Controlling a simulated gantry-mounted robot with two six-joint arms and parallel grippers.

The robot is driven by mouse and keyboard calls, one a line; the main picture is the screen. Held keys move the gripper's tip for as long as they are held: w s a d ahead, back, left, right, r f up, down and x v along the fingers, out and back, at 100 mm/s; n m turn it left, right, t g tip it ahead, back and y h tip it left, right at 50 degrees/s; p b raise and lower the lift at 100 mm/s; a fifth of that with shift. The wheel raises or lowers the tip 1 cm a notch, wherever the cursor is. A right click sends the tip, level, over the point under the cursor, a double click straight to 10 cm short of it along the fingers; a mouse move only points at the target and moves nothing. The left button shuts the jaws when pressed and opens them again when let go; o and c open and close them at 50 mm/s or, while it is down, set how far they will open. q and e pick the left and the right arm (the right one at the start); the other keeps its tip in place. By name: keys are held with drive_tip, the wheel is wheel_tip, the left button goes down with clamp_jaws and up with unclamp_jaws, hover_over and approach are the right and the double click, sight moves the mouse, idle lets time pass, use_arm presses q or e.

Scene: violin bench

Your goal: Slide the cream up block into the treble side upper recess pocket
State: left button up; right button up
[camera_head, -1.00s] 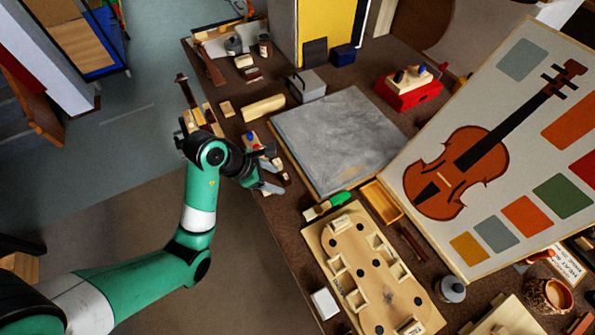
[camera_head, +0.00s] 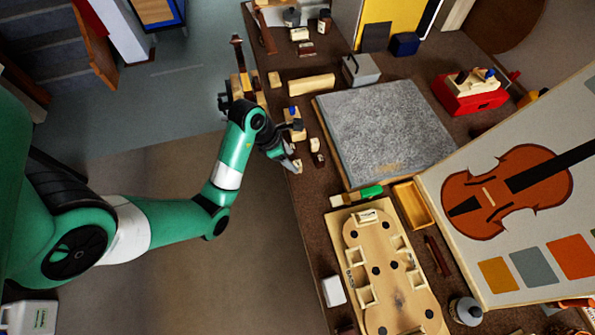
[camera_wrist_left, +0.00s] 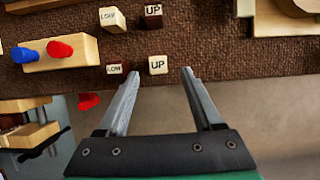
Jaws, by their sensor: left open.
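The cream block marked UP (camera_wrist_left: 158,65) lies near the bench edge in the left wrist view. My left gripper (camera_wrist_left: 160,75) is open, with its fingertips on either side of this block's near end; I cannot tell whether they touch it. In the head view, my left gripper (camera_head: 289,163) is low at the bench's left edge, and the block is too small to read. The pale wooden form (camera_head: 352,222) with several recess pockets lies at the lower right. The treble side upper pocket cannot be told for certain. My right gripper is out of view.
A dark UP block (camera_wrist_left: 152,16), a cream LOW block (camera_wrist_left: 112,19) and a dark LOW block (camera_wrist_left: 116,67) lie close by. A wooden piece with blue and red pegs (camera_wrist_left: 62,55) is left of them. A grey slab (camera_head: 385,130) lies between the blocks and the violin panel.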

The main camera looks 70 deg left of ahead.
sight(297, 163)
use_arm(q)
drive_tip(key=shift+w+f, duration=0.1)
drive_tip(key=shift+f, duration=0.05)
drive_tip(key=b+x, duration=0.3)
drive_tip(key=x, duration=0.2)
drive_tip(key=shift+w+a+f+b, duration=0.1)
drive_tip(key=shift+b, duration=0.25)
clamp_jaws()
